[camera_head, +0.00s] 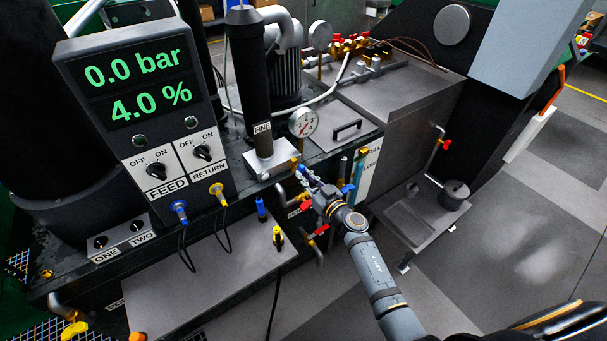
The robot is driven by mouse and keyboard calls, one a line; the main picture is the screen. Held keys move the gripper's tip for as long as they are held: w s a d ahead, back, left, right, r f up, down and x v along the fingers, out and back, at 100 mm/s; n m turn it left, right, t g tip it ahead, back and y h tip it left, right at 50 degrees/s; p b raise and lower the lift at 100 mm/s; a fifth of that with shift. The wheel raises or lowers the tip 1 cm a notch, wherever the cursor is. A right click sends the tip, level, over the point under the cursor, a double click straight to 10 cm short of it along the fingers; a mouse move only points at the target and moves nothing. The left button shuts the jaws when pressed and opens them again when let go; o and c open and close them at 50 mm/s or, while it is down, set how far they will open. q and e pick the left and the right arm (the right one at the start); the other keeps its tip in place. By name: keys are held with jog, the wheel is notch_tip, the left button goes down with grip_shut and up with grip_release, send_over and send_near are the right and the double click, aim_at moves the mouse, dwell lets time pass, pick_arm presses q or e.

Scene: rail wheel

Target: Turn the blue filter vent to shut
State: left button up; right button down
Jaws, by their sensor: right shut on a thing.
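The black filter column labelled FINE (253,85) stands upright on a light block at the middle of the machine. My right gripper (307,177) reaches in from the lower right to just right of the filter's base. It is shut on a small blue part, the blue filter vent (302,170), at its fingertips. The fingers hide most of the vent, so its angle cannot be read. My left gripper is not in view.
A display panel (140,85) reads 0.0 bar and 4.0 %. A pressure gauge (303,122) stands just above my right gripper. Another blue handle (348,188) and a red handle (307,205) are close beside it. The floor at right is mostly clear.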

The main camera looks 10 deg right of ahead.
jog(key=m+p, duration=0.4)
dwell(0.4)
jog(key=m+p, duration=0.4)
jog(key=m, duration=0.1)
jog(key=shift+p, duration=0.3)
dwell(0.4)
